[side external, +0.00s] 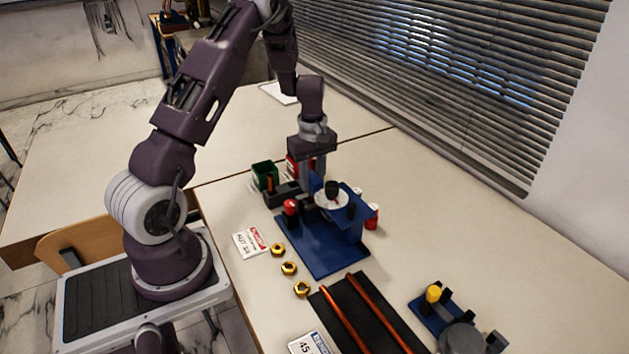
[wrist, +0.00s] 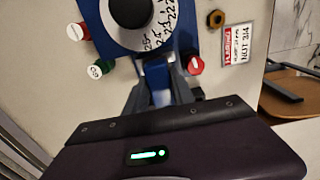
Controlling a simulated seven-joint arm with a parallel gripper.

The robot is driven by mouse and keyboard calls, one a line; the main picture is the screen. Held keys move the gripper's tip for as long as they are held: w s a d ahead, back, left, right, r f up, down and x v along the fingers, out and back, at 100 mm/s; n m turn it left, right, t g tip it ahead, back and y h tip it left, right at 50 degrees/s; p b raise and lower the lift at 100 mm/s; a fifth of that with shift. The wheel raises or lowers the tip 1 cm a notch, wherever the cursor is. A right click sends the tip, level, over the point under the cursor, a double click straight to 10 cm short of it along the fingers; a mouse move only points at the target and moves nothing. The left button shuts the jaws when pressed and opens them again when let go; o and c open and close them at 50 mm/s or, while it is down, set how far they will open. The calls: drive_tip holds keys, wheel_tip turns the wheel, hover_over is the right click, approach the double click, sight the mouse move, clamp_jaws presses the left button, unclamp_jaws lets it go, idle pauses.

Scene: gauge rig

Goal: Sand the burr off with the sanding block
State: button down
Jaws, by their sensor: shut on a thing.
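My gripper (side external: 313,178) points down at the blue gauge rig (side external: 322,252), beside its white dial (side external: 331,200). In the wrist view its fingers (wrist: 160,88) are closed around a blue piece (wrist: 157,74) just below the dial's edge. I cannot tell whether this piece is loose or part of the rig. The dial (wrist: 128,38) carries printed numbers and a black knob (wrist: 131,10). I cannot pick out a sanding block or a burr in either view.
A red knob (wrist: 195,65) is close beside the fingers. Several brass nuts (side external: 289,268) and a label card (side external: 250,242) lie left of the rig. A black tray with copper rods (side external: 345,320) is in front.

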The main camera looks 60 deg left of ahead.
sight(318, 182)
drive_tip(key=shift+s+a+f, duration=0.1)
drive_tip(key=shift+a, duration=0.95)
drive_tip(key=shift+d, duration=0.9)
drive_tip(key=shift+d+r, duration=0.5)
drive_tip(key=shift+r, duration=0.35)
drive_tip(key=shift+d+r, duration=0.45)
drive_tip(key=shift+r, duration=0.4)
drive_tip(key=shift+d+r, duration=0.5)
drive_tip(key=shift+r, duration=0.35)
